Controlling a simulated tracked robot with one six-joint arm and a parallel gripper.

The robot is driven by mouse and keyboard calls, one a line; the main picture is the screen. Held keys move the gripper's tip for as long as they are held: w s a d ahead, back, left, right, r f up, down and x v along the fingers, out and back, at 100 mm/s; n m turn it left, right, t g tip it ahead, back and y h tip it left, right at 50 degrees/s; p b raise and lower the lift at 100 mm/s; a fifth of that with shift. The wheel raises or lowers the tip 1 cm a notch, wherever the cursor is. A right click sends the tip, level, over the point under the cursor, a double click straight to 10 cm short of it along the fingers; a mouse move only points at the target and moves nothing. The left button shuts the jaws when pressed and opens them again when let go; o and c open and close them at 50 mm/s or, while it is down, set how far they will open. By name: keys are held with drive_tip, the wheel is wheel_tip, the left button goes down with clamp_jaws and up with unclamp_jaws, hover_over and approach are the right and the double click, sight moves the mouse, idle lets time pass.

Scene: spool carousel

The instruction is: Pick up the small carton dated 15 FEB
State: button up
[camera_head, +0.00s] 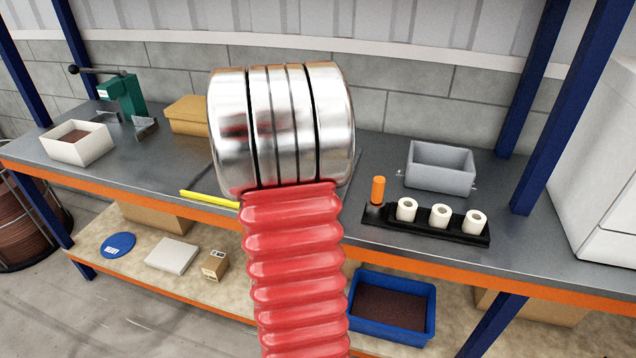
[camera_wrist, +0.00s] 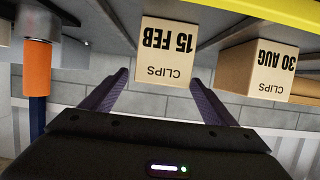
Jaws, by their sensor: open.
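The small carton dated 15 FEB (camera_wrist: 167,50) is pale tan with dark print reading "15 FEB" and "CLIPS". It shows upside down in the upper middle of the wrist view. My gripper (camera_wrist: 158,78) is open, its two dark fingers spread to the left and right of the carton in the picture. I cannot tell whether the carton is between the fingers in depth. A second carton, dated 30 AUG (camera_wrist: 254,72), stands to its right in the wrist view, beyond the right finger. In the head view my red and silver arm hides the gripper and both cartons.
A yellow bar (camera_head: 209,199) lies at the bench's front edge; it also crosses the wrist view's top right (camera_wrist: 265,14). A grey bin (camera_head: 440,171) stands behind.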

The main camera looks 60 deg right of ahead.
drive_tip(key=shift+x, duration=2.2)
drive_tip(key=shift+r, duration=0.1)
drive_tip(key=c, duration=1.5)
